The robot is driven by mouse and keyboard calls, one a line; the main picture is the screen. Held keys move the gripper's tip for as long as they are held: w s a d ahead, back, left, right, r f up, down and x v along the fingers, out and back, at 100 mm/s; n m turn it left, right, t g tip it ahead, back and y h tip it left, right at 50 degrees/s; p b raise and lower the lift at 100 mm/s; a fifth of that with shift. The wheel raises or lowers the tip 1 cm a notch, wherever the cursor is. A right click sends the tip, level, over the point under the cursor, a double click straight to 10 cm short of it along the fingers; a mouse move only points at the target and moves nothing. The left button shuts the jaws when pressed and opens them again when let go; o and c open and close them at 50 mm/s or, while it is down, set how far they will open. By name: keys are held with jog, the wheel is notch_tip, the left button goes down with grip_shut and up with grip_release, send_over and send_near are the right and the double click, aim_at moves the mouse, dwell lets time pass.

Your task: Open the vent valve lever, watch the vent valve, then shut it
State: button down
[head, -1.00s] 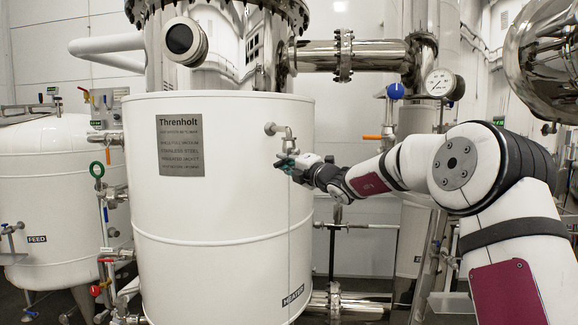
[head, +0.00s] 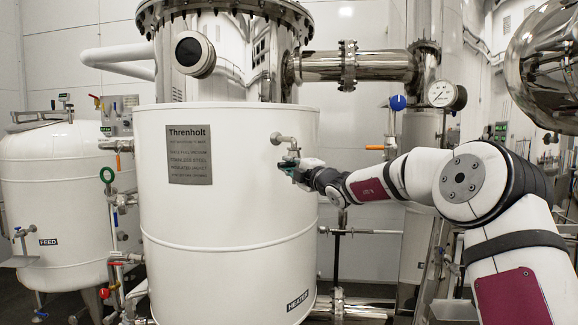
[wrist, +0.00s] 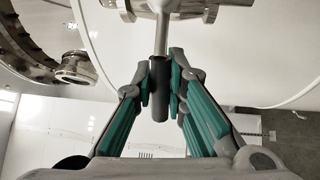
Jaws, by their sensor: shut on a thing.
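The vent valve (head: 284,140) is a small steel fitting on the upper right side of the white heater tank (head: 225,215). My gripper (head: 292,165) is at the valve, just below its body. In the wrist view, a dark cylindrical grip on a steel stem, seemingly the vent valve lever (wrist: 160,90), stands between the green-lined fingers of my gripper (wrist: 161,88). The fingers are closed on it from both sides. In the head view the gripper hides most of the lever, so I cannot tell its exact angle.
The FEED tank (head: 55,190) stands at the far left. A pressure gauge (head: 441,93), a blue-knobbed valve (head: 397,103) and an orange handle (head: 375,147) lie to the right, behind my arm. A horizontal pipe (head: 365,232) runs below my gripper.

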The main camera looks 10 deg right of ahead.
jog(key=shift+d+r, duration=0.1)
jog(key=c, duration=1.6)
grip_release()
jog(key=v, duration=1.2)
